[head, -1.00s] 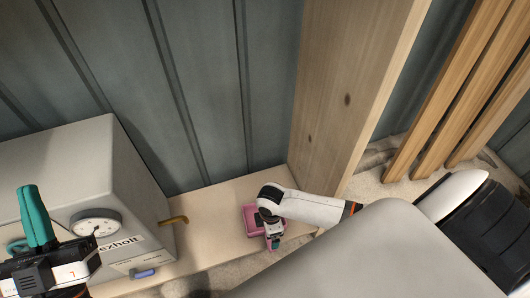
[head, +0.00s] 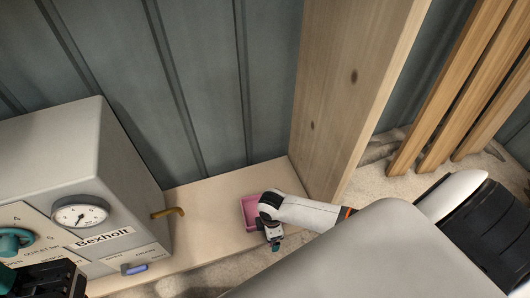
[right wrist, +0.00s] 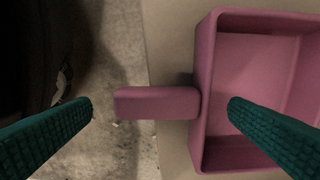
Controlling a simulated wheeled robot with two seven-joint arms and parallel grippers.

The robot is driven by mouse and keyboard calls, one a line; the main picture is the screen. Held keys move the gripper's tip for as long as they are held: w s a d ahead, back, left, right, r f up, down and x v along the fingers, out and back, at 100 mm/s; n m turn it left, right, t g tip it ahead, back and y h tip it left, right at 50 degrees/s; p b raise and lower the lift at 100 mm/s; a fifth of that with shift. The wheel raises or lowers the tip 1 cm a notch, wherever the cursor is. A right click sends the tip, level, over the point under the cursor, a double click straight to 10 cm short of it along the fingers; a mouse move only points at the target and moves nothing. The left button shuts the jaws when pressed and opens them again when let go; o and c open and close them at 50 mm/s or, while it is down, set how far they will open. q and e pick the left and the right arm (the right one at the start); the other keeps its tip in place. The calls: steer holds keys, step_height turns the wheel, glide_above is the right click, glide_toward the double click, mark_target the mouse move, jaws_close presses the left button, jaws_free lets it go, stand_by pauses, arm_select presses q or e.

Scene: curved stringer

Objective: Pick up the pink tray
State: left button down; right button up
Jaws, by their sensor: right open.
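The pink tray (head: 249,205) lies on the wooden ledge, partly hidden by my right arm in the head view. In the right wrist view the tray (right wrist: 203,95) is at the right, an empty open box with a stubby pink handle (right wrist: 157,103) pointing left. My right gripper (head: 274,244) is open. Its teal fingers (right wrist: 160,107) show on either side of the handle, with the right finger over the tray's interior; no contact is visible. My left gripper (head: 30,280) is at the lower left corner, mostly cut off, its jaws unclear.
A grey box (head: 75,165) with a dial gauge and a teal knob stands on the ledge (head: 205,215) at the left. An ochre hook-like handle (head: 168,212) sticks out from it. A wooden post (head: 345,100) rises right behind the tray.

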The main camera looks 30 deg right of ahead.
step_height(320, 180, down, 3)
steer(key=shift+r+b, duration=0.2)
steer(key=shift+b, duration=0.25)
steer(key=shift+r, duration=0.1)
steer(key=c, duration=1.3)
